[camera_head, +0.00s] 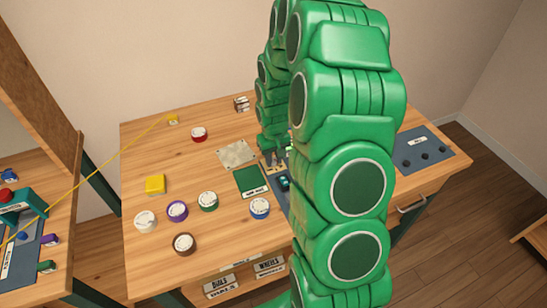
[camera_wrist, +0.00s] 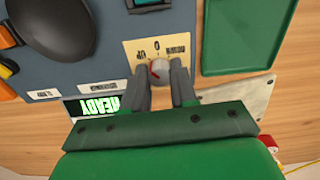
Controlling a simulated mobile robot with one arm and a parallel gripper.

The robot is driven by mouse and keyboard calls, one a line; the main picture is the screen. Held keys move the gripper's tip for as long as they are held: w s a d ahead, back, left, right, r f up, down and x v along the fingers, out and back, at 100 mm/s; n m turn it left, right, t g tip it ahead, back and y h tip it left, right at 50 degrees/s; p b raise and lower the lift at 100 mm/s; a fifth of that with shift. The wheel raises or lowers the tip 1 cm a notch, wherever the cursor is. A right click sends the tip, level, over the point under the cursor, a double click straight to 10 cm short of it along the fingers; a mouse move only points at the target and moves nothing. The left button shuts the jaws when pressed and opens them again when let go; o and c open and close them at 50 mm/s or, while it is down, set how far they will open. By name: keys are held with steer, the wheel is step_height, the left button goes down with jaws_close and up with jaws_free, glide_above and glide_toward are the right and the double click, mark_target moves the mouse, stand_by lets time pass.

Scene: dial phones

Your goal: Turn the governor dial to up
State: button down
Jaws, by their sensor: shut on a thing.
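The governor dial (camera_wrist: 159,70) is a small grey knob with a red mark, seen in the wrist view on a cream label plate (camera_wrist: 157,47). The plate's lettering appears upside down, with UP toward the left, 0 in the middle and DOWN toward the right. The red mark shows on the knob's left part; its exact pointing is hard to tell. My gripper (camera_wrist: 160,78) is shut on the dial, one finger on each side. In the head view my gripper (camera_head: 274,158) is down at the panel, and my arm hides much of it; the dial cannot be made out there.
In the wrist view a lit READY display (camera_wrist: 100,106), a black rounded part (camera_wrist: 62,25) and a green tray (camera_wrist: 240,40) are near the dial. In the head view several round dials, such as a blue one (camera_head: 260,208), and a yellow block (camera_head: 155,184) lie on the wooden table (camera_head: 220,125).

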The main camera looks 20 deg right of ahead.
mark_target(274, 159)
steer(key=shift+n, duration=0.3)
stand_by(0.4)
steer(key=c, duration=0.9)
jaws_free()
steer(key=shift+r, duration=0.15)
step_height(274, 159, up, 7)
steer(key=shift+r, duration=0.25)
